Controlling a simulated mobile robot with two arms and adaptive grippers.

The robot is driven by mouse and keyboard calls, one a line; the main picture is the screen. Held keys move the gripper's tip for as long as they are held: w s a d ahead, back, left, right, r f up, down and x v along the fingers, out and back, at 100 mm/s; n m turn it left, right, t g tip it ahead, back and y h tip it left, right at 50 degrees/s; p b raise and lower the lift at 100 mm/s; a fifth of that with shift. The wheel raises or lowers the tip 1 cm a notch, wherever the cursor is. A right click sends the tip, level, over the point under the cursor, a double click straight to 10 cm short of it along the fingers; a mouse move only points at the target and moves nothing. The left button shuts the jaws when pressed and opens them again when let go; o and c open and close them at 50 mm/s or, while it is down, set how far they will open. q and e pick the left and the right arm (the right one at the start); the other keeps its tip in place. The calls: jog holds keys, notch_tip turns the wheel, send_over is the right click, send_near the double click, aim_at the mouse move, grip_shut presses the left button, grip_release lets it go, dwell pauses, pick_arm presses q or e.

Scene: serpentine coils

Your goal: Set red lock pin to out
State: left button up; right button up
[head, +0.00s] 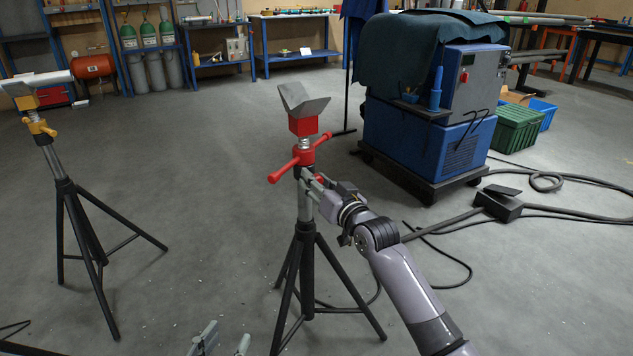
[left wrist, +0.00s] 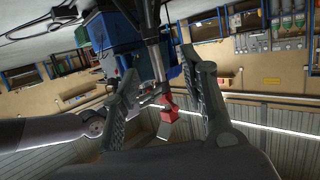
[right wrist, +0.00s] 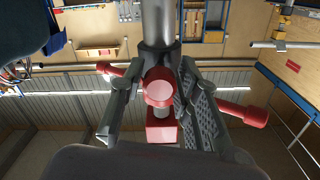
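The red-topped stand has a V-shaped head (head: 302,105), a red block and a red cross handle (head: 304,157) on a grey post with black tripod legs. The red lock pin (head: 320,178) shows slightly beside the right gripper, below the handle. In the right wrist view its round red knob (right wrist: 158,88) faces the camera. My right gripper (head: 315,187) is at the post, its open fingers on either side of the knob, with small gaps apparent. My left gripper (head: 226,340) is open and empty at the bottom edge; its fingers also show in the left wrist view (left wrist: 163,100).
A yellow-topped tripod stand (head: 40,127) is at the left. A blue welding machine (head: 430,125) on a black cart stands behind to the right. Cables and a black foot pedal (head: 497,204) lie on the floor. Bare floor lies between the stands.

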grip_shut()
dwell(0.5)
pick_arm(q)
jog(key=s+a+f+g+y+p, duration=0.2)
jog(key=s+a+f+g+p, duration=0.1)
jog(key=s+f+g, duration=0.4)
jog(key=s+a+f, duration=0.1)
jog(key=s+f, duration=0.1)
jog(key=s, duration=0.1)
jog(key=shift+f+g, duration=0.35)
jog(key=shift+g, duration=0.05)
pick_arm(e)
jog(key=v, duration=0.2)
jog(key=shift+s+d+f, duration=0.15)
jog(key=shift+s+f, duration=0.1)
pick_arm(q)
jog(key=shift+s+a, duration=0.1)
pick_arm(e)
grip_release()
jog(key=shift+o, duration=1.2)
jog(key=shift+s+d+r, duration=0.2)
pick_arm(q)
jog(key=shift+r, duration=0.1)
pick_arm(e)
jog(key=shift+o, duration=1.1)
jog(key=shift+w, duration=0.1)
